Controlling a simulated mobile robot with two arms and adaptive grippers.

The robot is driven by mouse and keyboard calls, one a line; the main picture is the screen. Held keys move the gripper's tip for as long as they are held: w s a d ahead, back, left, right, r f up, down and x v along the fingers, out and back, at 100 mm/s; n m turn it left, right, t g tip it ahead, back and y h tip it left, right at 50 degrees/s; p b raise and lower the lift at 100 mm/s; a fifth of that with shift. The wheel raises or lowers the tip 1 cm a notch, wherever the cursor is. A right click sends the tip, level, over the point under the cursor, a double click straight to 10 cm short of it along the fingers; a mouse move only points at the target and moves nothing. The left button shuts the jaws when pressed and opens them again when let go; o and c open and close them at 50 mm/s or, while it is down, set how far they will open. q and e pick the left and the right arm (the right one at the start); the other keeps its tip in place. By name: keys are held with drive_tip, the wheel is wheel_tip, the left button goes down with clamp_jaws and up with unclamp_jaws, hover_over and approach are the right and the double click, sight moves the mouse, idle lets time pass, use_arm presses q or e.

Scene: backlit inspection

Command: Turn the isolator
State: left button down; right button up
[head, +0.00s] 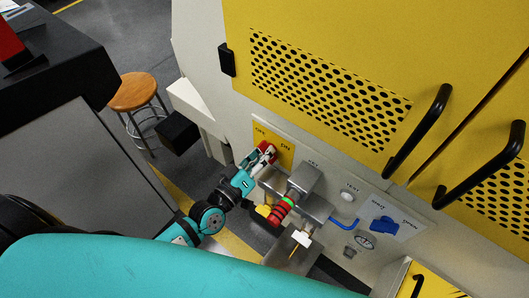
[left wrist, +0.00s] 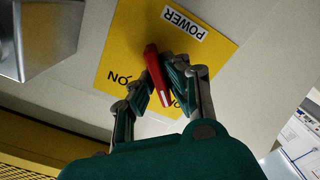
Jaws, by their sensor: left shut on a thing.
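The isolator's red handle (head: 266,148) sits on a yellow plate (head: 287,157) on the pale machine front. The plate has OFF and ON lettering. In the left wrist view the red handle (left wrist: 155,70) runs steeply from top left to lower right. The yellow plate (left wrist: 128,45) there has a white POWER label and ON lettering. My left gripper (head: 262,157) is at the handle. In the wrist view my left gripper (left wrist: 160,80) is shut on the handle, one finger on each side. The fingers hide part of the lettering. My right gripper is not in view.
A grey metal block (head: 306,180) and a red ribbed part (head: 280,211) stick out right of the plate. A blue handle (head: 384,225) and gauge (head: 366,241) are further right. A wooden stool (head: 132,92) stands behind, left. Yellow doors (head: 300,25) rise above.

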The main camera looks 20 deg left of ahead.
use_arm(q)
drive_tip(key=shift+m+p, duration=0.4)
drive_tip(key=shift+m, duration=0.1)
drive_tip(key=shift+r+m+p, duration=0.15)
drive_tip(key=shift+m+p, duration=0.6)
drive_tip(key=shift+m, duration=0.25)
drive_tip(key=m+p, duration=0.2)
drive_tip(key=m, duration=0.3)
drive_tip(key=shift+d+m+p, duration=0.1)
drive_tip(key=shift+m+p, duration=0.2)
drive_tip(key=m+p, duration=0.1)
drive_tip(key=m, duration=0.8)
drive_tip(key=shift+s+d+f+p, duration=0.1)
drive_tip(key=shift+f+p, duration=0.1)
drive_tip(key=shift+p, duration=0.15)
drive_tip(key=shift+m, duration=0.3)
drive_tip(key=c, duration=1.4)
unclamp_jaws()
